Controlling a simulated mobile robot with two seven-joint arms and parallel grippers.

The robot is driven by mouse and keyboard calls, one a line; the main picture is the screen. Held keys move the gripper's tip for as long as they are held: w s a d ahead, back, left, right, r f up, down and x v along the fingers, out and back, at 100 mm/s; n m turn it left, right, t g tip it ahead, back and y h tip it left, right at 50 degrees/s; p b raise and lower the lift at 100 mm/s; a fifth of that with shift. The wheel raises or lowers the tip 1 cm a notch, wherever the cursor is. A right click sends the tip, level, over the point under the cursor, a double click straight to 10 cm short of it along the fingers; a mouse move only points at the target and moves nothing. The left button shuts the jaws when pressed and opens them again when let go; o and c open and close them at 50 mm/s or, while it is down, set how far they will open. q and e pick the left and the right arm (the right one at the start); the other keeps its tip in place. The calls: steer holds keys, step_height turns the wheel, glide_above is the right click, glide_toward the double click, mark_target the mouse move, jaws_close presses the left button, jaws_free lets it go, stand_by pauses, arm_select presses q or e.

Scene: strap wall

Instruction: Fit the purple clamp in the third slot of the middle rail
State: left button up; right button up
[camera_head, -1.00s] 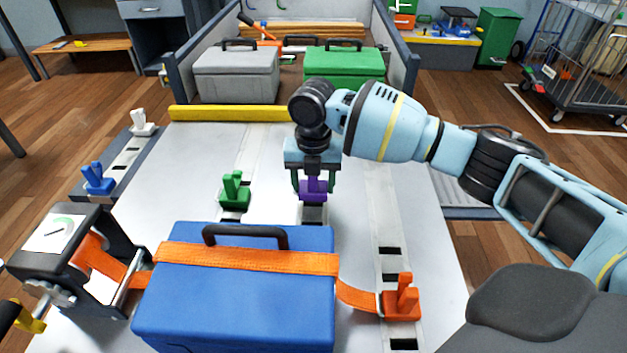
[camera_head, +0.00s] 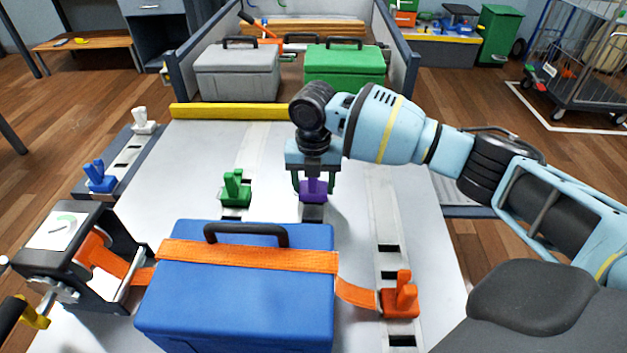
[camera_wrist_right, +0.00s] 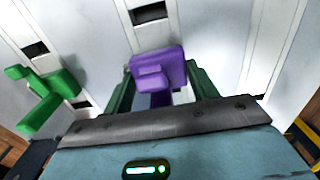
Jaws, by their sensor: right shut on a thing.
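The purple clamp (camera_head: 313,190) is between the fingers of my right gripper (camera_head: 313,183), which is shut on it. The clamp is at the middle rail (camera_head: 312,213), behind the blue case. In the right wrist view the purple clamp (camera_wrist_right: 158,72) sits between the green fingers, with a dark slot (camera_wrist_right: 150,13) of the rail in front of it. I cannot tell whether the clamp is seated in a slot or just above the rail; its underside is hidden. My left gripper is not in view.
A green clamp (camera_head: 236,188) stands on the left rail. A blue case (camera_head: 240,300) lies under an orange strap (camera_head: 250,256) that runs to an orange clamp (camera_head: 401,296) on the right rail. A yellow bar (camera_head: 230,111) crosses behind, before grey (camera_head: 237,75) and green (camera_head: 345,68) cases.

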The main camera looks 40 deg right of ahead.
steer(key=shift+f, duration=1.05)
steer(key=o, duration=1)
steer(key=shift+r+p, duration=1.3)
steer(key=shift+r, duration=2.65)
